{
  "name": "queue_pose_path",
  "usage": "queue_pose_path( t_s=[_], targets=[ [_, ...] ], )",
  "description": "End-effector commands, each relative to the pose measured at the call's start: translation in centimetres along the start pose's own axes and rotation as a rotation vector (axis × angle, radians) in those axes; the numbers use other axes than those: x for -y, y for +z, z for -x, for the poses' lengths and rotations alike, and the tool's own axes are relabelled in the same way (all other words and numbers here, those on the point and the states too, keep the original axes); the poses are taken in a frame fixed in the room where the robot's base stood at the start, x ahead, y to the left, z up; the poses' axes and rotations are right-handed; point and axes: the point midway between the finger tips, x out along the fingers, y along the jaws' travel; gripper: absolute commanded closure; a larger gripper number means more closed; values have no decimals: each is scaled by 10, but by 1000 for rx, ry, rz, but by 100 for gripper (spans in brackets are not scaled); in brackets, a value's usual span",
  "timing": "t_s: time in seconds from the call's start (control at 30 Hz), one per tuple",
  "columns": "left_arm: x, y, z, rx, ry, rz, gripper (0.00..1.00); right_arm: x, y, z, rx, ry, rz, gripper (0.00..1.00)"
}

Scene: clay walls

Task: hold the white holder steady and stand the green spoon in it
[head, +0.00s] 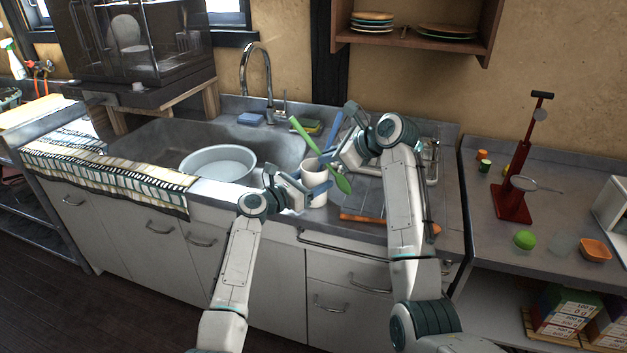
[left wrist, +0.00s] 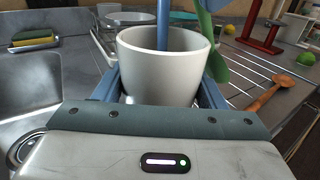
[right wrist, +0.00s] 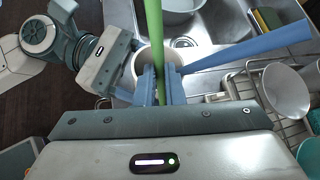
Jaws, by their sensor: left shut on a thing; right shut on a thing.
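The white holder (head: 308,166) stands on the counter by the sink's front right. My left gripper (head: 312,190) is shut around it, with one finger on each side in the left wrist view (left wrist: 165,75). A blue utensil (left wrist: 162,25) stands in the holder and leans. My right gripper (head: 332,160) is shut on the green spoon (head: 304,133), which also shows between the fingers in the right wrist view (right wrist: 154,35). The spoon is tilted, its handle up to the left and its bowl (head: 343,184) low on the right, beside the holder and outside its rim.
A sink with a pale basin (head: 218,162) lies to the left, with a faucet (head: 262,80) behind. A wire dish rack (right wrist: 240,110) stands close by. A wooden spoon (head: 362,218) lies right of the holder. A red stand (head: 514,190) is on the right counter.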

Motion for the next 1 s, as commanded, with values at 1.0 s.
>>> queue_pose_path(
  t_s=[1.0],
  targets=[
    [0,-1,0,-1,0,-1,70,1,0,89,-1,-4,1,66]
  ],
)
